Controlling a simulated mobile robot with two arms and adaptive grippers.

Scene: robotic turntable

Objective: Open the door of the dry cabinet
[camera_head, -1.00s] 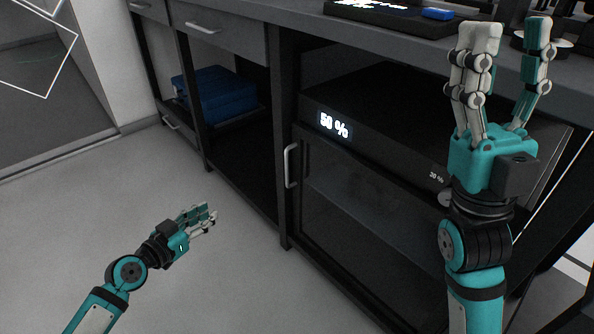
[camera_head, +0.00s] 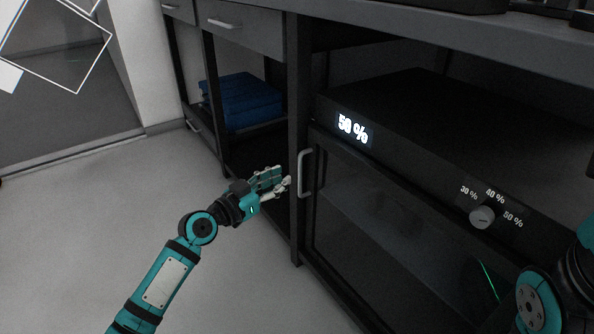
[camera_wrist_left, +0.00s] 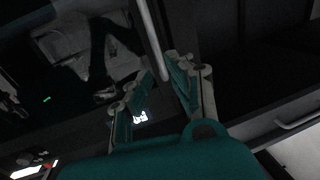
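The dry cabinet (camera_head: 455,115) is a black box under the bench with a lit "50 %" display. Its dark glass door (camera_head: 365,215) is shut. The light grey vertical door handle (camera_head: 304,174) is at the door's left edge. My left gripper (camera_head: 280,182) is just left of the handle, fingers pointing at it. In the left wrist view the gripper (camera_wrist_left: 163,68) is open, and the handle (camera_wrist_left: 150,35) runs down to the gap between its fingertips; I cannot tell whether they touch. My right gripper is out of view; only part of that arm shows at lower right.
A knob (camera_head: 482,217) marked 30 %, 40 % and 50 % is on the cabinet front. A bench post stands left of the door. Blue boxes (camera_head: 243,100) sit on an open shelf further left. The floor (camera_head: 90,230) in front is clear.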

